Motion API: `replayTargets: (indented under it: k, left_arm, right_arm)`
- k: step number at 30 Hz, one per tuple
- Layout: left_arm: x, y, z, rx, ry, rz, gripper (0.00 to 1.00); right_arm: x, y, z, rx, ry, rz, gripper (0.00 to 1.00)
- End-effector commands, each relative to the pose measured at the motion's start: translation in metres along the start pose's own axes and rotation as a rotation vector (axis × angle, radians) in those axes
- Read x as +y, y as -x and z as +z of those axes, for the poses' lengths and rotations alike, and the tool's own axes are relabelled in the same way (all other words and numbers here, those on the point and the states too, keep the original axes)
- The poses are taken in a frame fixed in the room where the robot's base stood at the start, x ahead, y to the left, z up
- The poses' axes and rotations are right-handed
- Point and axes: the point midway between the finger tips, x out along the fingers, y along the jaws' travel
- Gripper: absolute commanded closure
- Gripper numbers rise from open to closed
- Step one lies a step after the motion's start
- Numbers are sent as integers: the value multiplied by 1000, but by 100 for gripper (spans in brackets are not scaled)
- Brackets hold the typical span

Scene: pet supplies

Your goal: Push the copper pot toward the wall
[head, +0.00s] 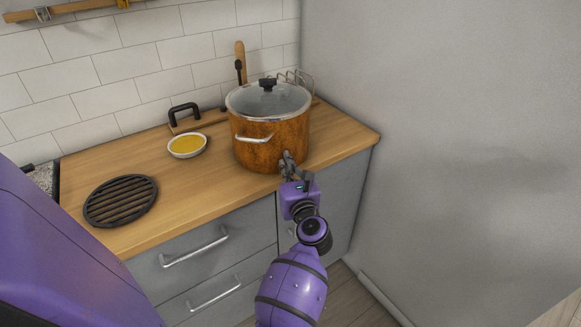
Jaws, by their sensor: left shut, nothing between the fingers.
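The copper pot (262,145) stands upright near the right end of the wooden counter, with a glass lid (268,99) on it. A light handle shows on its front. The white tiled wall (120,65) is behind it, and a plain grey wall (450,130) is to the right. My left gripper (287,160) is shut and empty at the lower front right of the pot. It looks very close to the pot's side; I cannot tell whether it touches. My right gripper is not in view.
A small bowl of yellow contents (187,145) stands left of the pot. A black round grate (120,201) lies further left. A board with a black handle (184,113), a wooden utensil (240,60) and a wire rack (298,81) are behind. Drawers (205,262) are below the counter (200,190).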

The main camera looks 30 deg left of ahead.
Motion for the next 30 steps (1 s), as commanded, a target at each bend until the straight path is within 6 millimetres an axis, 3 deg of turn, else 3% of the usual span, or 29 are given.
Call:
replayTargets:
  k: [10, 21, 30]
  left_arm:
    - [0, -4, -1, 0, -1, 1, 100]
    - [1, -82, -2, 0, -2, 2, 100]
    - [1, -94, -1, 1, -1, 2, 100]
  right_arm:
    - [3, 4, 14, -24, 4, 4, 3]
    - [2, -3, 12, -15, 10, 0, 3]
    - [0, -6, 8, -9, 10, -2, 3]
